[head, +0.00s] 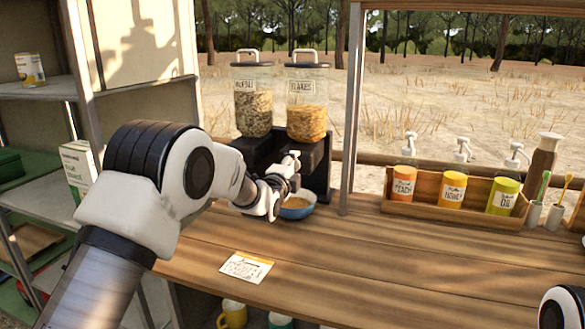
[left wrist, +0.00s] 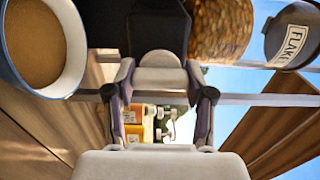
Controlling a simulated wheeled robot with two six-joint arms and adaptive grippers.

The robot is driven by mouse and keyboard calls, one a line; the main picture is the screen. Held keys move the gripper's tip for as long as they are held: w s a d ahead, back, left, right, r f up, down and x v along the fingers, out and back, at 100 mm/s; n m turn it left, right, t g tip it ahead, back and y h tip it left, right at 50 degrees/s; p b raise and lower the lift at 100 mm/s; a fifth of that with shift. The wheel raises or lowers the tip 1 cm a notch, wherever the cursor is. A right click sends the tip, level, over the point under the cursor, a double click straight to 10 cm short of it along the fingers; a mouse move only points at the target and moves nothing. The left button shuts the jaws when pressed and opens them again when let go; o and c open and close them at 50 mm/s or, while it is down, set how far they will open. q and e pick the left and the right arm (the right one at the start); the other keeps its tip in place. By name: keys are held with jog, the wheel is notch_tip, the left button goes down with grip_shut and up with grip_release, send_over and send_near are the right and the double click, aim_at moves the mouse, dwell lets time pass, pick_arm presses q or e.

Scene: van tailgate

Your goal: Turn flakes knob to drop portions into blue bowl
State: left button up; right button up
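The flakes dispenser (head: 306,108) is a clear jar of orange-brown flakes on a black stand, with a grey lid. In the left wrist view its flakes (left wrist: 222,30) are at the top right. My left gripper (head: 284,178) is in front of the stand. In the left wrist view its fingers (left wrist: 160,78) lie against both sides of the pale grey knob (left wrist: 160,60), shut on it. The blue bowl (head: 298,211) stands on the counter below, partly behind the gripper; the left wrist view shows brown contents in the bowl (left wrist: 62,84). My right gripper is out of view.
A muesli dispenser (head: 253,105) stands close on the left. A wooden rack (head: 455,216) with several pump bottles is at the right, past a post (head: 352,110). A card (head: 246,267) lies on the counter (head: 380,280), whose middle is otherwise clear.

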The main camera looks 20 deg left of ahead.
pick_arm(q)
jog(key=o, duration=0.4)
jog(key=s, duration=1.2)
jog(key=shift+a, duration=0.15)
